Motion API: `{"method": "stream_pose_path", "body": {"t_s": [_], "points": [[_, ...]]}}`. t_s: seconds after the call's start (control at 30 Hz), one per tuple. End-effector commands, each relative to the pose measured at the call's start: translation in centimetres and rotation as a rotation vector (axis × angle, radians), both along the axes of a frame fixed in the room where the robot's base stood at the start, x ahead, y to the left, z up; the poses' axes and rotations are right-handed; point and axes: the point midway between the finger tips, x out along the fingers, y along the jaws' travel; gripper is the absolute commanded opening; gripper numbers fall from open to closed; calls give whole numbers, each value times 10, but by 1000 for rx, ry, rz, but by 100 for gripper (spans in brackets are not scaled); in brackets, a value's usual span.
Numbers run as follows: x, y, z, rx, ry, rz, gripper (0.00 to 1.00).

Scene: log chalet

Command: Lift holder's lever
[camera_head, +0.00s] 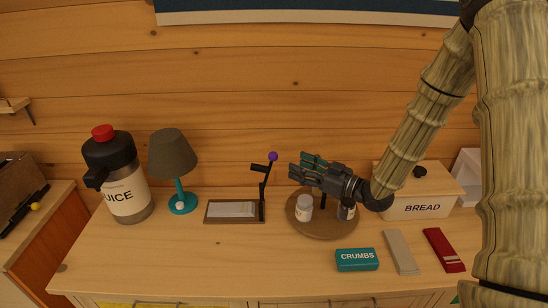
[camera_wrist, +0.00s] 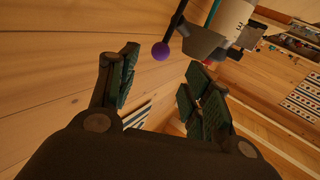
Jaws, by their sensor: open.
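The holder (camera_head: 207,214) is a dark flat frame with a pale sheet in it, lying on the counter left of centre. Its black lever (camera_head: 264,186) stands up at the frame's right end and carries a purple ball knob (camera_head: 273,156) at the top and a short black side arm. In the wrist view the purple knob (camera_wrist: 160,51) shows between and beyond the fingertips, with the dark rod above it. My gripper (camera_head: 302,167) is open and empty, just right of the knob and apart from it, with its fingers pointing left. It also shows in the wrist view (camera_wrist: 163,68).
A round wooden turntable (camera_head: 322,227) with small jars stands below my gripper. A teal lamp (camera_head: 174,160) and juice dispenser (camera_head: 118,178) stand left. A bread box (camera_head: 436,190), crumbs box (camera_head: 357,260), and grey and red bars lie right. The front middle counter is clear.

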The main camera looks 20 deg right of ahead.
Motion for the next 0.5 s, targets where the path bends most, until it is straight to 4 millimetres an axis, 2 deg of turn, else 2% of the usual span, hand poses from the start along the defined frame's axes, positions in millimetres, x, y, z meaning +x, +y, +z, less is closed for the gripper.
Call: {"method": "stream_pose_path", "body": {"t_s": [0.5], "points": [[59,47,3,-1,2,-2,49]]}}
